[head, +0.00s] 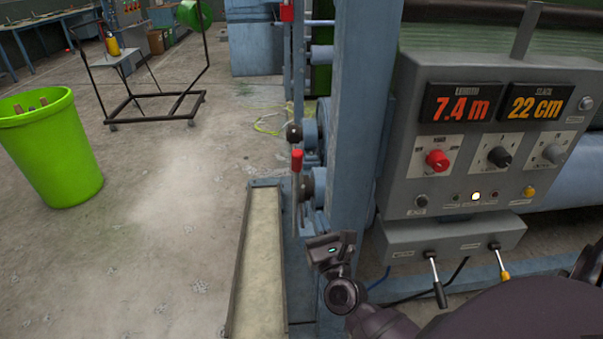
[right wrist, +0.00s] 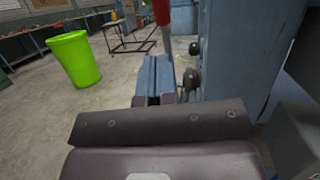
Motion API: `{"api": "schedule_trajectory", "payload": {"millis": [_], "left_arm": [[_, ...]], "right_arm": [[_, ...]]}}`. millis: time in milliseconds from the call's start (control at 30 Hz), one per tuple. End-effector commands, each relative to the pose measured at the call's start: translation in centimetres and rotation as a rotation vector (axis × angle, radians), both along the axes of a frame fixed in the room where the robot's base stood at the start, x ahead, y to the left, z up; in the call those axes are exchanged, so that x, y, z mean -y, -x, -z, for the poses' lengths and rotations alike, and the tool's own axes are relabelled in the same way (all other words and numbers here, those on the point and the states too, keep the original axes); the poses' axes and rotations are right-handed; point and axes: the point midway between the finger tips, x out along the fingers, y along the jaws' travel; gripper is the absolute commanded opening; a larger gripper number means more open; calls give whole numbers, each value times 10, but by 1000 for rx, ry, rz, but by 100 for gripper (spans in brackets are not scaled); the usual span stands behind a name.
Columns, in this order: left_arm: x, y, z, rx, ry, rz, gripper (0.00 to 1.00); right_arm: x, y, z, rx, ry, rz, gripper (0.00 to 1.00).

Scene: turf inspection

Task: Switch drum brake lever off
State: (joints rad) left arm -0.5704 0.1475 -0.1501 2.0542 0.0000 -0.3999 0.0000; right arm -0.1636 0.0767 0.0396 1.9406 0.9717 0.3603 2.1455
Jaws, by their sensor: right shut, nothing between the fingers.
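A lever with a red grip (head: 297,160) stands upright on the blue machine frame, left of the thick post. I cannot read a label naming either as the drum brake. My right gripper (head: 325,247) is below and a little right of the red-grip lever, apart from it, shut and empty. In the right wrist view a red grip (right wrist: 161,12) shows above and beyond the gripper. My left gripper is in neither view.
The blue post (head: 355,120) rises close beside my right gripper. A grey control box (head: 480,140) with displays is to its right, with black (head: 437,285) and yellow (head: 502,270) handles below. A green bin (head: 50,150) and wheeled cart (head: 150,110) stand left; the floor between is clear.

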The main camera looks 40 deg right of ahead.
Motion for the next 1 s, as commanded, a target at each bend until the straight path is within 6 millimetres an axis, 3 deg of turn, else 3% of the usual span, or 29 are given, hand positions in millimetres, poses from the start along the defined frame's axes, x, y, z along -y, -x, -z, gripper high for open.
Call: {"api": "schedule_trajectory", "payload": {"millis": [233,800,1000], "left_arm": [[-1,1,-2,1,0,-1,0],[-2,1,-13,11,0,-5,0],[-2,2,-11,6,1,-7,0]], "right_arm": [[5,-14,-6,2,2,0,0],[35,-100,-36,2,2,0,0],[42,-119,-41,0,3,0,0]]}}
